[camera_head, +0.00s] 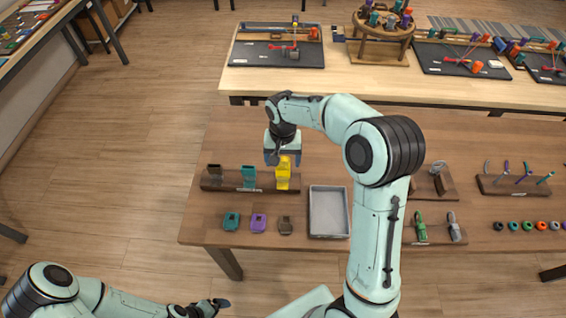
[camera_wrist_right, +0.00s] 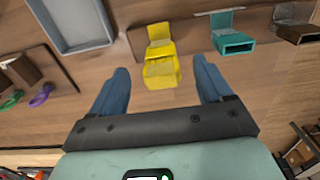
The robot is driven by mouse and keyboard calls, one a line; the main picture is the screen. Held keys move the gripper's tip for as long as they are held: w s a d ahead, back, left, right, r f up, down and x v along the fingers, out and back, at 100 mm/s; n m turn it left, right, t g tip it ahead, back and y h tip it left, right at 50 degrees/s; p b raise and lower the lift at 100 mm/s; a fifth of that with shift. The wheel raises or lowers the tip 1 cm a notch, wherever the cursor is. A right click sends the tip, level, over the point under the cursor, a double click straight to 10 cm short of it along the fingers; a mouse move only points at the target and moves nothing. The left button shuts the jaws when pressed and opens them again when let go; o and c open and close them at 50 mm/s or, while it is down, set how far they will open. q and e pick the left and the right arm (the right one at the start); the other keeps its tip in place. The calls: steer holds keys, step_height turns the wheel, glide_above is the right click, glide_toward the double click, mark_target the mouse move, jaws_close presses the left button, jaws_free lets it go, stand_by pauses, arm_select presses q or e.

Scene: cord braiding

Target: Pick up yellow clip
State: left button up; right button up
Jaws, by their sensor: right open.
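The yellow clip (camera_head: 283,173) stands at the right end of a dark wooden rack (camera_head: 234,184) on the table. My right gripper (camera_head: 283,158) is just behind and above it in the head view. In the right wrist view, the yellow clip (camera_wrist_right: 160,68) lies ahead of and between the two blue fingers of my right gripper (camera_wrist_right: 160,85), which are spread apart with nothing between them touching. My left gripper (camera_head: 212,306) is low at the bottom left, away from the table, and its jaws are too small to read.
A teal clip (camera_head: 249,177) and a dark clip (camera_head: 214,175) share the rack. Teal, purple and dark pieces lie in front of it. A grey tray (camera_head: 329,232) stands to the right. Tool stands (camera_head: 514,184) are farther right.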

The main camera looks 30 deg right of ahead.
mark_target(283, 160)
steer(key=f, duration=0.3)
steer(key=shift+w+d+f, duration=0.15)
steer(key=shift+w, duration=0.15)
steer(key=shift+s, duration=0.1)
steer(key=shift+c, duration=0.6)
steer(key=c, duration=1)
